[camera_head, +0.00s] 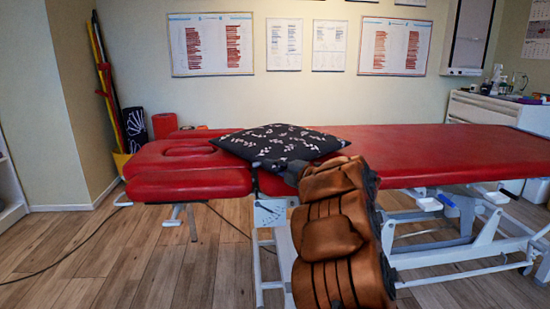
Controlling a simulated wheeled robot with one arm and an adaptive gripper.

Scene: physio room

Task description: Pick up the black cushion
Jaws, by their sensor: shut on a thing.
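The black cushion (278,139) with a pale leaf-like pattern lies on the red treatment table (430,150), near the headrest end. My gripper (283,166) is at the cushion's near edge, at the end of my brown padded arm. It is shut on that near edge. The fingertips are small and dark against the dark fabric, so their exact hold is hard to see. The cushion appears to rest on the table top.
The table's headrest (188,150) extends left, with a red roll (165,125) behind it. Tall poles stand in the left corner. A white cabinet (490,108) is at the back right. Wooden floor (130,255) is open at the front left, crossed by a cable.

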